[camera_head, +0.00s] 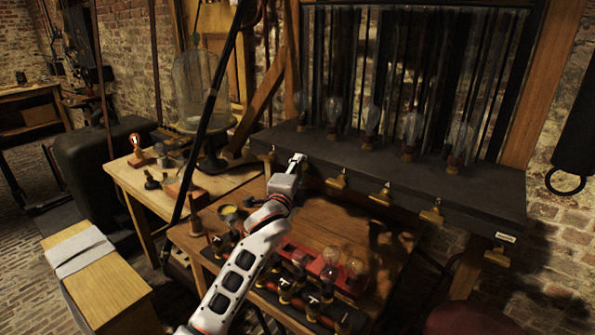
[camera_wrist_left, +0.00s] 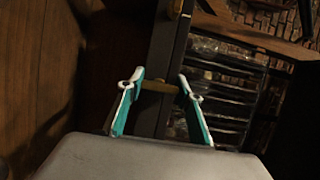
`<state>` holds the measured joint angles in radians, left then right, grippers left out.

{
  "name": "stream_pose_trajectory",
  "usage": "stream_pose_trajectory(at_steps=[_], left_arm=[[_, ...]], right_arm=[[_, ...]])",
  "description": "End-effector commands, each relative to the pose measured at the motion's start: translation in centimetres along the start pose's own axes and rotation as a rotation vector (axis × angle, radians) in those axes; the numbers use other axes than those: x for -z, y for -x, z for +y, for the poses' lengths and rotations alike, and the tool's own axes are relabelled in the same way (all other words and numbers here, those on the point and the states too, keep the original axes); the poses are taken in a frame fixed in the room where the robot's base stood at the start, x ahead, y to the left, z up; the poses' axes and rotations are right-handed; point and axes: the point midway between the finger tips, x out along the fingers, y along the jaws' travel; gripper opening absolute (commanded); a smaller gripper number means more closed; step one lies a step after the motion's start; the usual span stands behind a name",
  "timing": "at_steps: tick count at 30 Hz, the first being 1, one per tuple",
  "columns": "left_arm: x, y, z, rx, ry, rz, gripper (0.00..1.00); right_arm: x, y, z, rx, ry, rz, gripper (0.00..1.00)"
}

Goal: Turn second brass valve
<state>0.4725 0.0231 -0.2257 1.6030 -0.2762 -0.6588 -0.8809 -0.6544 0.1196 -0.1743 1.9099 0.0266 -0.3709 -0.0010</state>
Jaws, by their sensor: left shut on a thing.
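My left gripper (camera_head: 297,160) reaches up to the front edge of the black shelf (camera_head: 400,163) in the head view. In the left wrist view, its two teal-and-white fingers (camera_wrist_left: 160,77) are shut on a brass valve handle (camera_wrist_left: 158,87), one finger at each end. That valve is the second from the left and is mostly hidden behind the gripper in the head view. Another brass valve (camera_head: 270,154) hangs to its left. More brass valves, such as the one just to its right (camera_head: 337,181), line the shelf edge. My right gripper is not in view.
Glass bulbs (camera_head: 411,128) stand on the shelf. Below my arm, a wooden table (camera_head: 345,225) holds a red tray (camera_head: 310,262) and several small bulbs. A side table (camera_head: 130,180) with a large glass jar (camera_head: 195,90) is at left.

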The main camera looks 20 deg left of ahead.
Motion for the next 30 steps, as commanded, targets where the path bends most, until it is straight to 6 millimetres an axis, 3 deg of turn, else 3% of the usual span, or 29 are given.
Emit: stream_pose_trajectory(at_steps=[10, 11, 12, 13, 24, 30], left_arm=[[0.0, 0.0, 0.1, -0.002, 0.005, 0.000, 0.14], [0.0, 0.0, 0.1, -0.002, 0.005, 0.000, 0.40], [0.0, 0.0, 0.1, -0.002, 0.005, 0.000, 0.51], [0.0, 0.0, 0.1, -0.002, 0.005, 0.000, 0.53], [0.0, 0.2, 0.1, -0.001, 0.003, 0.000, 0.53], [0.0, 2.3, 0.1, -0.001, 0.003, 0.001, 0.53]], right_arm=[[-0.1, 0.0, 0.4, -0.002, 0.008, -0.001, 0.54], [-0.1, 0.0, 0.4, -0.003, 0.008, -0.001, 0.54], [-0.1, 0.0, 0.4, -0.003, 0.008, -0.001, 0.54], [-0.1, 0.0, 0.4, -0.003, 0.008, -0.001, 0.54], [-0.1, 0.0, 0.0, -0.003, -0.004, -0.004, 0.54], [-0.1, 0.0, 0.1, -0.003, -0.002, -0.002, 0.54]])
